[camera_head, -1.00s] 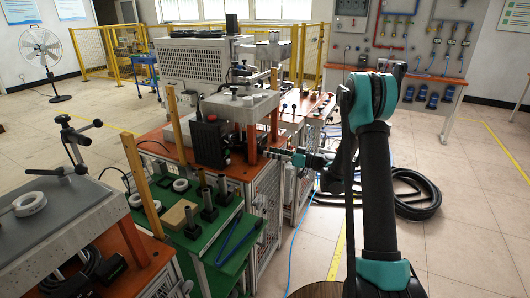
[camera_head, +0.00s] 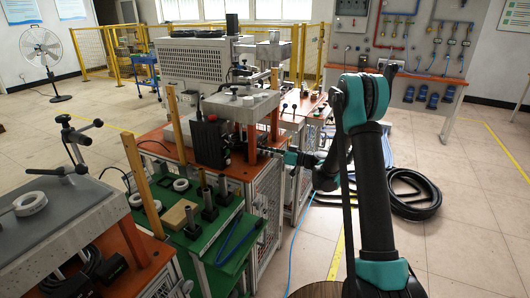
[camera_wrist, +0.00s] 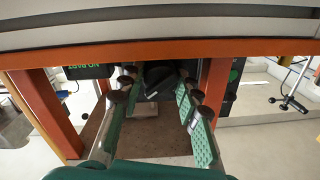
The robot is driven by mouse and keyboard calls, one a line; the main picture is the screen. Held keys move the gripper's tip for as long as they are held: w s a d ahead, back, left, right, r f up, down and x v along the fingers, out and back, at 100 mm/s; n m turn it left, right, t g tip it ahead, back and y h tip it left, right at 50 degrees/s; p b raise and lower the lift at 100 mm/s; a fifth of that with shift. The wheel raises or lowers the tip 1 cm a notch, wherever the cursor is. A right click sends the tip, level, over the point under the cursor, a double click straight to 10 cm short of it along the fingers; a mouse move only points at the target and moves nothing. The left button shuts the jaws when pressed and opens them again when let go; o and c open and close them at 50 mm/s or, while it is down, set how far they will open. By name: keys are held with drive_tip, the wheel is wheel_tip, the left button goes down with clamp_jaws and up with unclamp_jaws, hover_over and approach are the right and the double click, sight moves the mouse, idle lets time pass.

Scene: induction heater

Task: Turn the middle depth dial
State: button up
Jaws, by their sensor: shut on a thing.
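The dial (camera_wrist: 158,76) is a dark, rounded knob at the top middle of the wrist view, under the orange crossbar. My gripper (camera_wrist: 157,82) has its two green-padded fingers on either side of it, with the tips closed onto its sides. The dial's marking and exact angle are too dark to read. In the head view my gripper (camera_head: 268,151) reaches left into the heater press (camera_head: 243,103), beside its orange post. The dial is hidden there.
An orange frame (camera_wrist: 45,112) stands left of my fingers in the wrist view, with another post (camera_wrist: 214,92) close on the right. A green bench (camera_head: 207,232) with several dark cylinders is in front.

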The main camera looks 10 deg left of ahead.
drive_tip(key=shift+m, duration=1.6)
drive_tip(key=shift+c, duration=0.3)
drive_tip(key=o, duration=1.2)
drive_tip(key=shift+c, duration=0.2)
drive_tip(key=shift+d, duration=0.1)
drive_tip(key=v, duration=1.2)
